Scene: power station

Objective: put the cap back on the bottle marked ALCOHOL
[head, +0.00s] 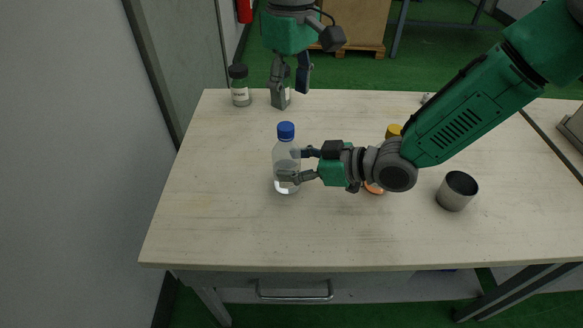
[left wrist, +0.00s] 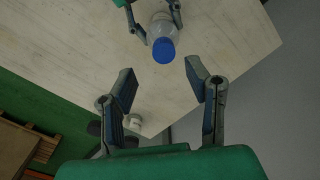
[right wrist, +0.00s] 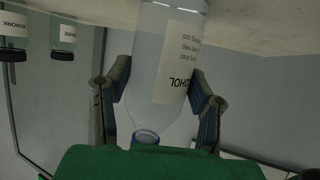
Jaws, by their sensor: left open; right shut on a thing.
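The clear bottle (head: 283,160) stands upright on the table, left of centre. Its white label reads ALCOHOL in the right wrist view (right wrist: 180,55). A blue cap (head: 286,130) sits on top of its neck; the left wrist view also shows the cap (left wrist: 163,51). I cannot tell how tightly it is seated. My right gripper (head: 291,166) is shut around the bottle's body from the right, with one finger on each side in the right wrist view (right wrist: 158,78). My left gripper (head: 291,92) is open and empty, pointing down beyond the bottle near the far edge.
A dark-lidded jar (head: 240,92) stands at the far left corner; another is partly hidden behind my left gripper. A metal cup (head: 457,191) stands at the right. A yellow-topped item (head: 393,131) and an orange item (head: 374,188) are partly hidden by my right arm. The front left table is clear.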

